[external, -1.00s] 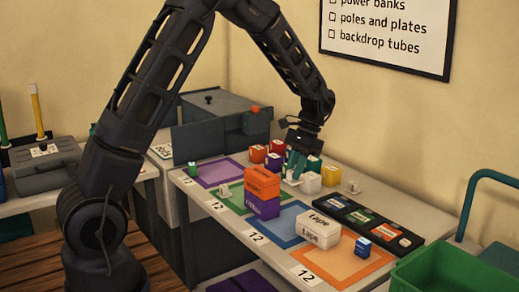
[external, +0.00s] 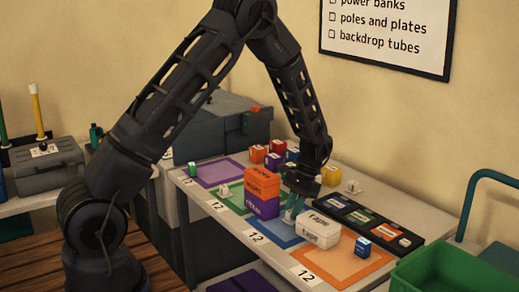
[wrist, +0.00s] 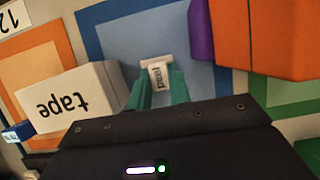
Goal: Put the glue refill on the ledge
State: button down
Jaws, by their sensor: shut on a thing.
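My gripper (external: 291,212) is low over the blue-bordered mat (external: 279,236), between the orange and purple boxes and the white tape box. In the wrist view its teal fingers (wrist: 158,88) are shut on a small white labelled piece (wrist: 157,68). The label is upside down and too small to read surely, so I cannot tell whether this is the glue refill. The piece appears over the blue mat; I cannot tell whether it touches it. I cannot single out the ledge with certainty.
An orange box (external: 262,183) sits on a purple box (external: 262,206) to the left. The white tape box (external: 318,230) is close on the right, with a small blue box (external: 362,246) beyond. A black tray (external: 358,216) and several coloured cubes (external: 257,154) are behind. A green bin (external: 455,270) is front right.

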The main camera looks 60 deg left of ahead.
jog(key=shift+f, duration=0.15)
jog(key=c, duration=1.3)
grip_release()
